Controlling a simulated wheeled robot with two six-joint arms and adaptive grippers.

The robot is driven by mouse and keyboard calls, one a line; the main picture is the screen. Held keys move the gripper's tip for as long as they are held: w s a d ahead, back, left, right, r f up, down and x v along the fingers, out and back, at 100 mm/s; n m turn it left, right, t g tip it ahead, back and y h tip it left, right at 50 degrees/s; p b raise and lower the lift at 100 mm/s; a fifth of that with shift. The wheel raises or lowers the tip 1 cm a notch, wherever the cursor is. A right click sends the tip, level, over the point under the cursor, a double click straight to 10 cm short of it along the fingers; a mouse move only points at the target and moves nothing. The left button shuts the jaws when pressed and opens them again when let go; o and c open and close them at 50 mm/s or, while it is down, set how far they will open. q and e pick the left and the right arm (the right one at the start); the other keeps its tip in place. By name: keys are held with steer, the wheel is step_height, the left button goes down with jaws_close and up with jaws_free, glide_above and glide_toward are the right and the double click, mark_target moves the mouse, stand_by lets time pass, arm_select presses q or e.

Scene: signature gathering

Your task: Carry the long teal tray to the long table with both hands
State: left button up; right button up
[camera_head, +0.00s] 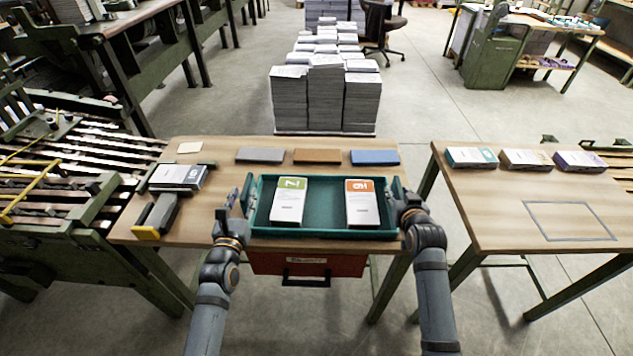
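The long teal tray (325,234) sits on the near edge of the middle wooden table (225,173). It holds two white signatures, one with a green label (289,205) and one with an orange label (362,207). My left gripper (240,196) is at the tray's left end and my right gripper (398,193) is at its right end. Both seem to touch the ends, but their finger closure is too small to make out. Another wooden table (470,215) stands at the right, with a grey outlined rectangle (570,238) on its top.
Grey (260,155), brown (317,156) and blue (375,157) slabs lie behind the tray. A dark device (160,212) and a block (177,177) lie left. Three labelled packs (525,159) line the right table's back. A floor gap separates the tables. Paper stacks (325,95) stand behind.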

arm_select(q)
steer(key=s, duration=0.3)
steer(key=shift+s, duration=0.2)
arm_select(e)
steer(key=v, duration=1.2)
